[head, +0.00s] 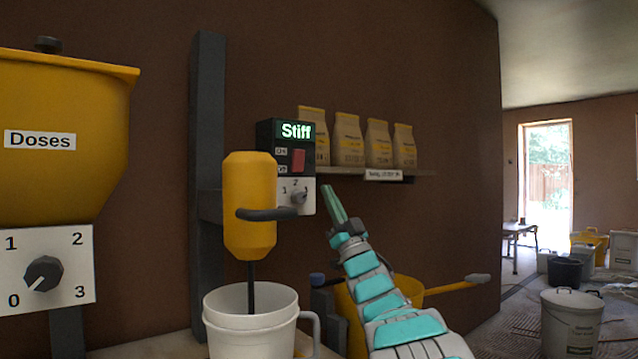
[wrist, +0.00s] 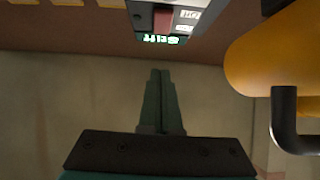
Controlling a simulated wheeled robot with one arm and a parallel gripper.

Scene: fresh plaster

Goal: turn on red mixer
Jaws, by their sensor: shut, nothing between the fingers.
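The mixer (head: 249,200) is yellow, with a dark handle and a shaft reaching down into a white bucket (head: 252,330). Its dark control box (head: 266,140) carries a lit green "Stiff" display (head: 296,131), a red rocker switch (head: 298,160) and a dial (head: 297,197) on a white plate. My gripper (head: 327,189) is shut and empty, just right of the dial plate and lower than the red switch. In the wrist view the shut fingers (wrist: 161,72) point toward the control box (wrist: 143,16), with the red switch (wrist: 163,20) at the top and the mixer (wrist: 275,50) at right.
A yellow "Doses" hopper (head: 60,105) with a numbered dial (head: 44,273) stands at left. Several paper bags sit on a shelf (head: 425,172) right of the box. Buckets (head: 571,325) stand on the floor at right.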

